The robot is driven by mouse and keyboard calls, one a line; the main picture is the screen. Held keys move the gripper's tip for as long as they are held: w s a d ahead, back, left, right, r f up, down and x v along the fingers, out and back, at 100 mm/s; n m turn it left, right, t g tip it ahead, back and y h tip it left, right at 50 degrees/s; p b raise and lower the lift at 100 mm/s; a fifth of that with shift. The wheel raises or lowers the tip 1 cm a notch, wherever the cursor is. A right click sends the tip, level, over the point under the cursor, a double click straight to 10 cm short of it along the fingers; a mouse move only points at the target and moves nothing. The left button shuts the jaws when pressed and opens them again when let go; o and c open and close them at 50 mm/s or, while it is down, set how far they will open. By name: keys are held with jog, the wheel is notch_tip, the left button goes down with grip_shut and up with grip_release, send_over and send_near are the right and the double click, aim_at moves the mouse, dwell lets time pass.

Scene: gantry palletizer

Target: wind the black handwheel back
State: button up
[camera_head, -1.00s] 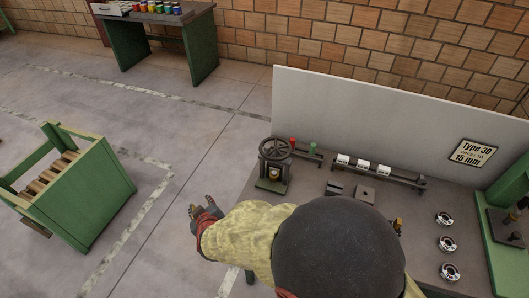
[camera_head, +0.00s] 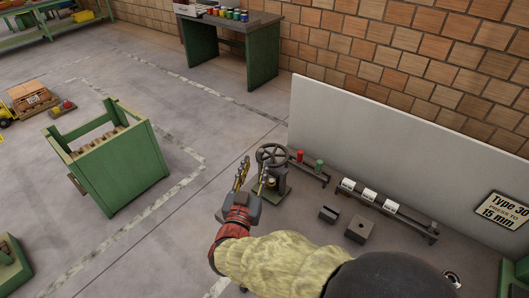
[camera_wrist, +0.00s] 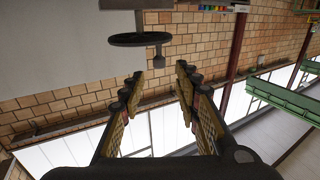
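The black handwheel (camera_head: 273,155) sits level on top of a small press on a green base (camera_head: 270,192), at the left end of the grey bench. In the wrist view the handwheel (camera_wrist: 140,40) shows edge-on near the top, with its knob hanging beside it. My gripper (camera_head: 253,172) is open, its two fingers apart and pointing up, just in front and to the left of the press. In the wrist view the gap between the fingertips (camera_wrist: 160,77) is empty, and the wheel lies beyond them. The press is partly hidden behind a finger.
Another rack with white rolls (camera_head: 390,208) and dark blocks (camera_head: 361,230) lie further right. A white panel (camera_head: 400,130) backs the bench. A green crate (camera_head: 120,165) stands on the floor left.

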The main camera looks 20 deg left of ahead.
aim_at(260, 153)
jog(key=shift+w+a+b, duration=0.2)
jog(key=shift+w+b, duration=0.5)
jog(key=shift+w, duration=3.25)
jog(key=shift+c, duration=1.3)
grip_shut()
